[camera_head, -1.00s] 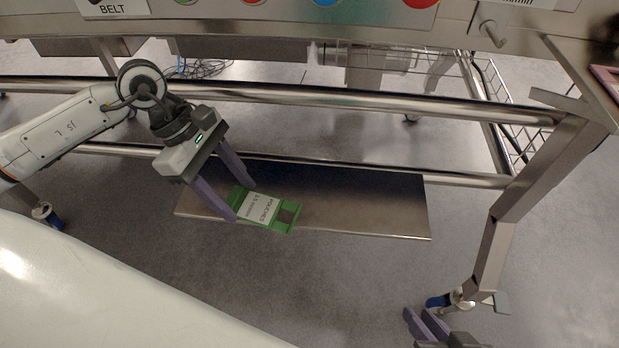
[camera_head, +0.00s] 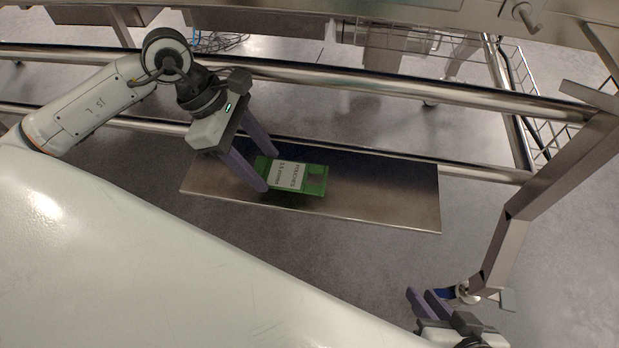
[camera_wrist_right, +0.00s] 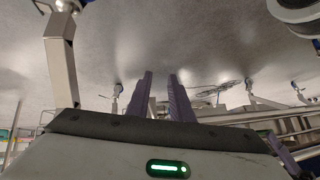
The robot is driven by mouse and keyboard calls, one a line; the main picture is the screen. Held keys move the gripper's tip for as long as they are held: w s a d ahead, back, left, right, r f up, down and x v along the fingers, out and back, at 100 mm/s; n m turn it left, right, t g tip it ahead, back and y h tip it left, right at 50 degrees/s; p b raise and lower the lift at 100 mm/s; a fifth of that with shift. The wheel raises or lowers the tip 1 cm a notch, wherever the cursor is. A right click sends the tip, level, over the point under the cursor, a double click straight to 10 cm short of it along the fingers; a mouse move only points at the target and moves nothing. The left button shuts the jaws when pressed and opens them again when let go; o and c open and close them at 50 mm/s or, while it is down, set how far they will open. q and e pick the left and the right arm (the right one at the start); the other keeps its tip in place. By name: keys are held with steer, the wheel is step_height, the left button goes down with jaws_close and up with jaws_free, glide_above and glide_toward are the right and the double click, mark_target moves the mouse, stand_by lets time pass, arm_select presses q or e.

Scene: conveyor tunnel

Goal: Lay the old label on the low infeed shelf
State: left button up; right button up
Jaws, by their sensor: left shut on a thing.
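The old label (camera_head: 315,183) is a green holder with a white printed face reading "POUCHES", seen in the head view. My left gripper (camera_head: 267,172) is shut on its left end, one purple finger at each side. The label lies over the left-middle part of the low infeed shelf (camera_head: 390,200), a flat brownish metal plate, and looks about level with it. I cannot tell whether it touches the plate. My right gripper (camera_head: 421,294) is at the lower right, away from the shelf. The right wrist view shows its fingers (camera_wrist_right: 160,76) a little apart with nothing between them.
A steel rail (camera_head: 400,92) runs above and behind the shelf, with a thinner rail along its back edge. A slanted frame leg (camera_head: 515,215) stands to the right. A wire basket (camera_head: 530,90) is at the far right. The shelf's right part is bare.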

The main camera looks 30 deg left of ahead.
mark_target(310, 170)
arm_select(q)
steer(key=d, duration=0.2)
steer(key=w+d, duration=0.1)
steer(key=d, duration=0.2)
steer(key=w+d, duration=0.1)
steer(key=d, duration=0.2)
steer(key=shift+w+d, duration=0.2)
steer(key=shift+d+f+b, duration=0.1)
steer(key=shift+d+b, duration=0.05)
steer(key=shift+b, duration=0.15)
step_height(310, 170, down, 2)
steer(key=shift+f+b, duration=0.1)
steer(key=shift+b, duration=0.4)
steer(key=shift+f, duration=0.65)
steer(key=shift+r, duration=0.1)
arm_select(e)
steer(key=shift+w+a+r, duration=0.2)
steer(key=shift+w+a, duration=0.2)
steer(key=shift+a, duration=0.05)
arm_select(q)
steer(key=o, duration=1.1)
steer(key=shift+b, duration=0.3)
steer(key=shift+o, duration=0.2)
arm_select(e)
steer(key=shift+s+a+f, duration=0.1)
steer(key=shift+s+f, duration=0.05)
steer(key=shift+s, duration=0.05)
steer(key=shift+s, duration=0.1)
